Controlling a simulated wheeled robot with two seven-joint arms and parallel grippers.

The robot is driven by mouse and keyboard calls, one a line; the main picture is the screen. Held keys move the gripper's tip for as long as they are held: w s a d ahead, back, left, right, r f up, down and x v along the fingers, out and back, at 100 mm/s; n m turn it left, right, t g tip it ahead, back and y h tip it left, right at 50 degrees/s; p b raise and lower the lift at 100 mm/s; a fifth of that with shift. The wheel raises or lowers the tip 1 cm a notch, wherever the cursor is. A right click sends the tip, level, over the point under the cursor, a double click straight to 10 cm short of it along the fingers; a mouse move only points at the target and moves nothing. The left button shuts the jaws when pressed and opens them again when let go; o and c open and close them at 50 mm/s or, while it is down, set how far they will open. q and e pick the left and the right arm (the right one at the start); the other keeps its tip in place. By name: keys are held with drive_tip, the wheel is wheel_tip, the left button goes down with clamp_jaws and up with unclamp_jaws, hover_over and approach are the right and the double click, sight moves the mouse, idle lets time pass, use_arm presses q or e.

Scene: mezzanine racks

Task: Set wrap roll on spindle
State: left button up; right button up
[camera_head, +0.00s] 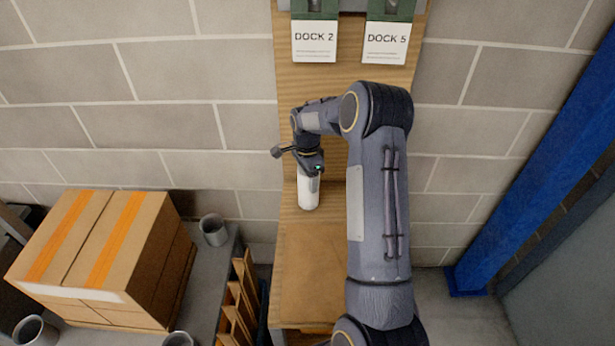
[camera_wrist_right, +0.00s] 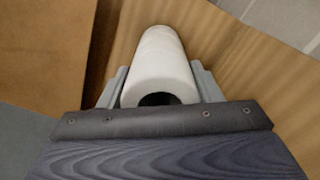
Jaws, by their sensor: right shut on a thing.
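The wrap roll (camera_head: 308,192) is a white cylinder below my right gripper (camera_head: 311,172), in front of the wooden back panel. In the right wrist view the wrap roll (camera_wrist_right: 161,62) lies between the two grey fingers of my right gripper (camera_wrist_right: 160,88), which is shut on it. The dark hole of its core faces the camera. I cannot tell whether the roll touches the wood below it. No spindle can be made out in either view. My left gripper is not in view.
A wooden bench top (camera_head: 305,265) lies below the panel. Tags reading DOCK 2 (camera_head: 314,42) and DOCK 5 (camera_head: 386,43) hang above. At left, taped cartons (camera_head: 95,255) and grey cups (camera_head: 214,230) stand on a grey surface. A blue post (camera_head: 560,140) rises at right.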

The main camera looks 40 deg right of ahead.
drive_tip(key=shift+f, duration=0.35)
drive_tip(key=o, duration=0.7)
drive_tip(key=shift+c, duration=0.2)
drive_tip(key=shift+r, duration=0.15)
wheel_tip(320, 180, up, 11)
drive_tip(key=p, duration=0.6)
